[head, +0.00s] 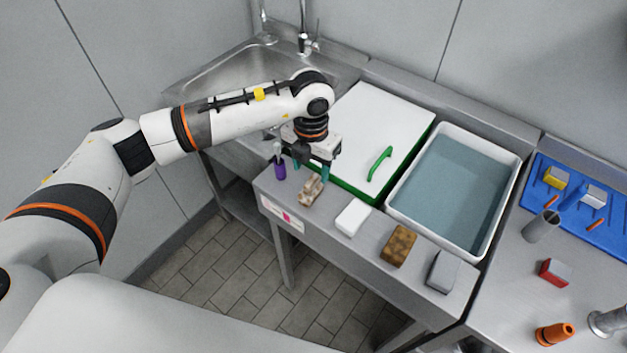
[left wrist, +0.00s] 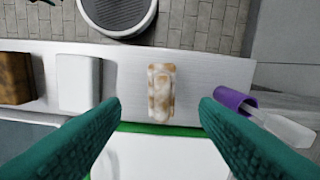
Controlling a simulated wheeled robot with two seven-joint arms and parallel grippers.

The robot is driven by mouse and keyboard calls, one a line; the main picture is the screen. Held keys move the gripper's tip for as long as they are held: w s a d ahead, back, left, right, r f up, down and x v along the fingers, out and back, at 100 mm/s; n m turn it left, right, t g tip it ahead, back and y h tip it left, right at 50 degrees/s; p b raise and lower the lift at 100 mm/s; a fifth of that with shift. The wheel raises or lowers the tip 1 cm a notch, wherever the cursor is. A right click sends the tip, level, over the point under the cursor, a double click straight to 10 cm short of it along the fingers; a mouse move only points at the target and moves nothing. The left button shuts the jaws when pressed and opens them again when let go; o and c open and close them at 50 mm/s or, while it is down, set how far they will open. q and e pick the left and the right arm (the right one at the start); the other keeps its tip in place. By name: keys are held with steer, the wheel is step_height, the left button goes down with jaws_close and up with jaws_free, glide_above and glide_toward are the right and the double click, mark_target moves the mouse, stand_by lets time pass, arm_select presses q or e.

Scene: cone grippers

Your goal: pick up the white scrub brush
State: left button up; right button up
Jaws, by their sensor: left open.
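A mottled white and tan piece with a raised, handle-like top (head: 311,191) lies on the steel ledge and looks most like the white scrub brush. It also shows in the left wrist view (left wrist: 161,92), centred between the fingers. A plain white block (head: 352,217) lies beside it to the right, and it appears left of it in the left wrist view (left wrist: 78,82). My left gripper (head: 311,171) points down at the mottled piece, open, with its teal fingers (left wrist: 160,108) apart and nothing between them clearly touched. My right gripper is not in view.
A purple holder (head: 280,170) with a pale tool stands close left of the gripper. A brown sponge (head: 398,246) and a grey block (head: 443,271) lie further along the ledge. Behind are a white board (head: 375,125) with a green edge and handle, and a water basin (head: 398,207).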

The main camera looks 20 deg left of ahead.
mark_target(312, 180)
arm_select(q)
step_height(312, 180, down, 3)
steer(key=shift+f+p, duration=0.2)
steer(key=shift+p, duration=0.2)
steer(key=shift+w+f+p, duration=0.1)
steer(key=shift+f+p, duration=0.4)
steer(key=shift+f, duration=0.1)
step_height(312, 180, down, 4)
steer(key=shift+a+r+p, duration=0.1)
steer(key=shift+r+p, duration=0.1)
steer(key=shift+p, duration=0.55)
steer(key=shift+w+f, duration=0.1)
steer(key=shift+f, duration=0.25)
steer(key=shift+c, duration=0.4)
steer(key=c, duration=1)
steer(key=shift+o, duration=0.2)
